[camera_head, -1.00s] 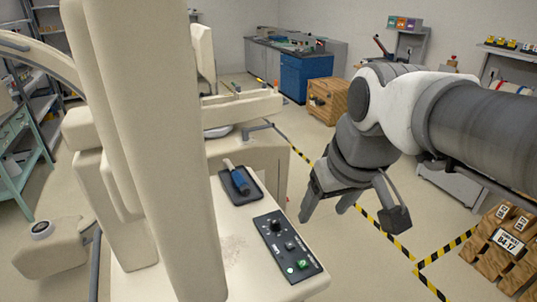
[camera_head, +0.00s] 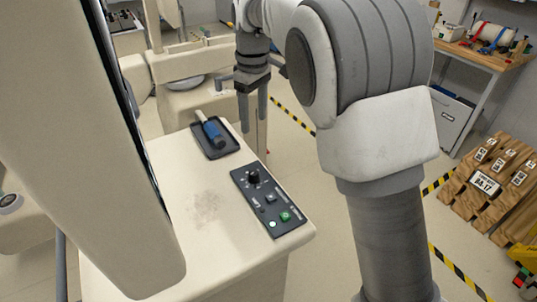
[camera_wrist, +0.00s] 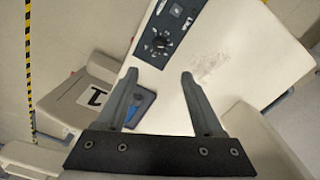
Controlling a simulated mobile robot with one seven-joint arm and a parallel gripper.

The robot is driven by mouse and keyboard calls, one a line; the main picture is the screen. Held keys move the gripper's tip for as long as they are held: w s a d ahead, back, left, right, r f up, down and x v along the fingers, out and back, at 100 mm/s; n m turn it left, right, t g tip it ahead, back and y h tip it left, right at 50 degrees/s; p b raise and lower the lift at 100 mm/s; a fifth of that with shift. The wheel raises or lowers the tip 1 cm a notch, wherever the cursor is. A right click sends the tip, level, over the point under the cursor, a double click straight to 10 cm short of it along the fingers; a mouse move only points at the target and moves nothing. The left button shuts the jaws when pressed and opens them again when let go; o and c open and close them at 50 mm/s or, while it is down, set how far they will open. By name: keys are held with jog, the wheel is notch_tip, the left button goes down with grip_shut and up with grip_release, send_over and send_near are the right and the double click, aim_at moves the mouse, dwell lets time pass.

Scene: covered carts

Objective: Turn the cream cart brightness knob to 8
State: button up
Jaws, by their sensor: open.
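The cream cart (camera_head: 165,215) stands in front of me, and its pale top also shows in the wrist view (camera_wrist: 250,60). A dark control panel (camera_head: 268,200) lies along its right edge. The black round brightness knob (camera_head: 253,177) sits near the panel's far end, with white marks around it in the wrist view (camera_wrist: 159,44). The pointer's exact setting is too small to read. My gripper (camera_head: 254,115) hangs open and empty beyond the panel, apart from the knob.
A tall cream column (camera_head: 80,130) rises at the left.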

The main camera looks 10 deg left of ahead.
aim_at(254, 172)
jog(key=f, duration=1.2)
jog(key=w+f, duration=0.1)
jog(key=f, duration=0.6)
jog(key=shift+a, duration=0.4)
grip_shut()
